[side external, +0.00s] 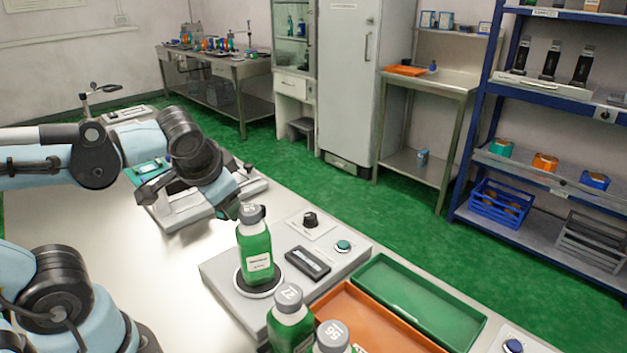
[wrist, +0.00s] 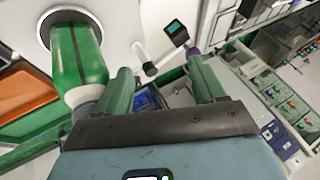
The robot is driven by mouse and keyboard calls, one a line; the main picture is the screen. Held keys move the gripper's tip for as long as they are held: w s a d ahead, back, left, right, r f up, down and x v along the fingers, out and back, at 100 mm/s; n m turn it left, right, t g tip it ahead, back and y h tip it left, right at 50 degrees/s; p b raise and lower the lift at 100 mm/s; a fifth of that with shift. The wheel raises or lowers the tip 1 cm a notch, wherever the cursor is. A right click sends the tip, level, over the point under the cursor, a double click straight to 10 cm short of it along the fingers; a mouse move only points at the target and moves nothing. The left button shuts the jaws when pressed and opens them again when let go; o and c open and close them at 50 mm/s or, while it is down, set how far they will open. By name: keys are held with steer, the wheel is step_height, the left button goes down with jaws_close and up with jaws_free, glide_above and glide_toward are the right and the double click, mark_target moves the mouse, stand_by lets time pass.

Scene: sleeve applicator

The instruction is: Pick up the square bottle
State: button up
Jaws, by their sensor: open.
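A green bottle (side external: 257,250) with a grey cap and white label stands upright on the round pad of the grey applicator (side external: 222,283). In the wrist view the bottle (wrist: 80,58) lies left of both fingers, its cap partly hidden by my gripper. My gripper (wrist: 160,66) is open, with nothing between its fingers. In the side view my gripper (side external: 236,190) is above and slightly left of the bottle's cap. Two more green bottles with numbered grey caps, one (side external: 290,322) and another (side external: 333,338), stand in front, partly cut off. I cannot tell their cross-sections clearly.
The applicator carries a black knob (side external: 310,219), a teal button (side external: 343,246) and a display (side external: 307,262). An orange tray (side external: 376,322) and a green tray (side external: 420,302) lie to its right. Another device (side external: 185,210) stands behind my gripper. The white table's left part is clear.

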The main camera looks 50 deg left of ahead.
step_height(320, 180, up, 7)
steer(key=n+t+h, duration=0.4)
steer(key=n+h, duration=1.1)
steer(key=n, duration=1.1)
glide_toward(251, 216)
steer(key=shift+w+f, duration=1.05)
steer(key=shift+w, duration=0.1)
steer(key=shift+x, duration=3.9)
